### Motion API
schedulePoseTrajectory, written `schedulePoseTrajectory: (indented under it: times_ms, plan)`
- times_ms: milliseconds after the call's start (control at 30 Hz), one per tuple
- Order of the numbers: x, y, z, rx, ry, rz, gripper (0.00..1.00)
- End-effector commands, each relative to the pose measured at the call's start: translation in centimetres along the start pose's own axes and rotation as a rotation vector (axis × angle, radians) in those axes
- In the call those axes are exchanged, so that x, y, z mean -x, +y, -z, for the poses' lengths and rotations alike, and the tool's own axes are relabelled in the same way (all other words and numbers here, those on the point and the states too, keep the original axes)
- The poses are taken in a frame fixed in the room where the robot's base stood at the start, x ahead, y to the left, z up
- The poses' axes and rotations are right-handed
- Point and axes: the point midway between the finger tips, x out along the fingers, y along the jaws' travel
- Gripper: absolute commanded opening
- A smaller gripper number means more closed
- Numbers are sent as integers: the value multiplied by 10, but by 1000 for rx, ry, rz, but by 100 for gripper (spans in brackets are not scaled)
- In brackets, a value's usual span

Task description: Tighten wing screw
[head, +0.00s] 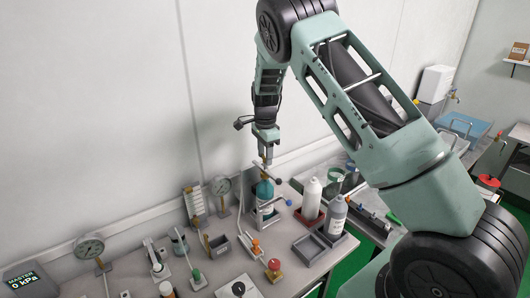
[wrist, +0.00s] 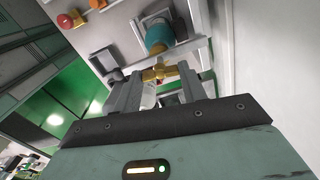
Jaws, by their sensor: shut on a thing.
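A teal cylinder (head: 265,192) with a white label stands upright in a metal frame at the back of the bench; it also shows in the wrist view (wrist: 159,37). On its top end is a brass wing-shaped piece (wrist: 158,73), which I take to be the wing screw. My gripper (head: 266,160) points down from above the cylinder. In the wrist view its two fingers (wrist: 158,84) are on either side of the brass piece and shut on it. In the head view the brass piece is mostly hidden by the fingers. How tight it sits cannot be told.
A red knob (head: 273,265) is near the front. The wall (head: 130,110) is close behind.

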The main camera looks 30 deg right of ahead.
Motion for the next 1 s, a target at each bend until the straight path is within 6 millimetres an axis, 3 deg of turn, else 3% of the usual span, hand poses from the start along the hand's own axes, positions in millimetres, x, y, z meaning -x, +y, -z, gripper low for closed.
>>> schedulePoseTrajectory:
  times_ms: [600,1000]
  plan:
    - [2,0,0,-559,1,1,19]
    - [2,0,0,-766,1,1,19]
